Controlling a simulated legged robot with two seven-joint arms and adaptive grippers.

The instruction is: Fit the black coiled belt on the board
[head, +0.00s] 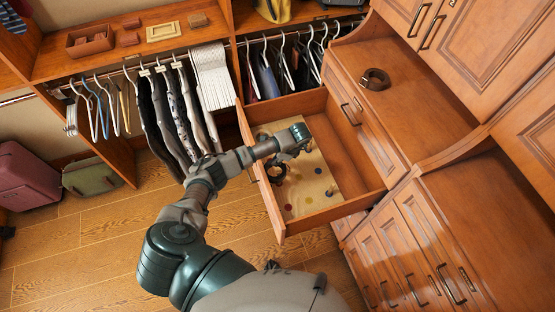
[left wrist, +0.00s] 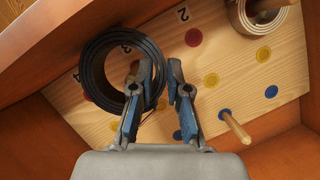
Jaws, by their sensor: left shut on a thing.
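The black coiled belt (left wrist: 97,72) is a dark ring of wound strap at the upper left of the left wrist view. It also shows in the head view (head: 277,175), below my left gripper. My left gripper (left wrist: 158,75) is shut on the wall of the coil, one finger inside the ring and one outside. The light wooden board (left wrist: 215,60) lies in the open drawer, with coloured dots, printed numbers and pegs. A bare peg (left wrist: 236,128) stands at a blue dot. I cannot tell whether the belt touches the board. My right gripper is not in view.
The drawer (head: 281,218) has raised walls around the board. A light coiled belt (left wrist: 262,14) sits around a peg at the upper right. A brown coiled belt (head: 374,79) lies on the counter. Hanging clothes (head: 175,110) are left of the drawer.

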